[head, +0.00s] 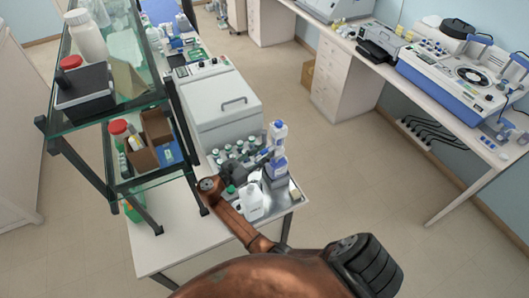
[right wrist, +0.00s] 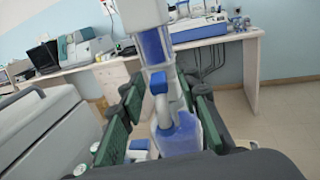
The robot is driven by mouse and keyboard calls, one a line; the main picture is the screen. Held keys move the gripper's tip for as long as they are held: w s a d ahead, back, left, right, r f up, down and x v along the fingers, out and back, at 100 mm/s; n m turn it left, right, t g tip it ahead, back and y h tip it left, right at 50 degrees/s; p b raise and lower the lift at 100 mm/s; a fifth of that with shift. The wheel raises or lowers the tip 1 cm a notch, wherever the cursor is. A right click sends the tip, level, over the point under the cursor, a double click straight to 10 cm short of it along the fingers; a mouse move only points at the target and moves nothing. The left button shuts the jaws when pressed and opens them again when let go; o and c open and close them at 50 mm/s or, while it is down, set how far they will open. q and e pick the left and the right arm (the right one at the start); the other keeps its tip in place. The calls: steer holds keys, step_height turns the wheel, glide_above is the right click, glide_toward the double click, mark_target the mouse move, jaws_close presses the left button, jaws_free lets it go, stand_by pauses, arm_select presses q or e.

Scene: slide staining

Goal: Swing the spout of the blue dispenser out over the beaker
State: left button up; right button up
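The blue dispenser (head: 278,152) stands upright on a metal tray at the bench's front right corner, with a white and blue top over a blue-tinted bottle. In the right wrist view the dispenser (right wrist: 180,135) is straight ahead, with its blue-tipped spout (right wrist: 159,84) pointing towards the camera. My right gripper (head: 262,158) reaches in from the left of the dispenser. Its green-padded fingers are apart, one on each side of the dispenser; I cannot tell whether they touch it. I cannot make out the beaker in either view. My left gripper is not in view.
A white jug (head: 252,203) stands on the tray (head: 283,196) in front of the dispenser. Several green-capped bottles (head: 228,156) stand behind my gripper, before a grey lidded machine (head: 222,105). A glass shelf rack (head: 105,110) rises on the left. The floor to the right is clear.

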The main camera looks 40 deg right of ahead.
mark_target(261, 154)
steer(key=a, duration=0.7)
steer(key=shift+s+a, duration=0.2)
steer(key=shift+s, duration=0.2)
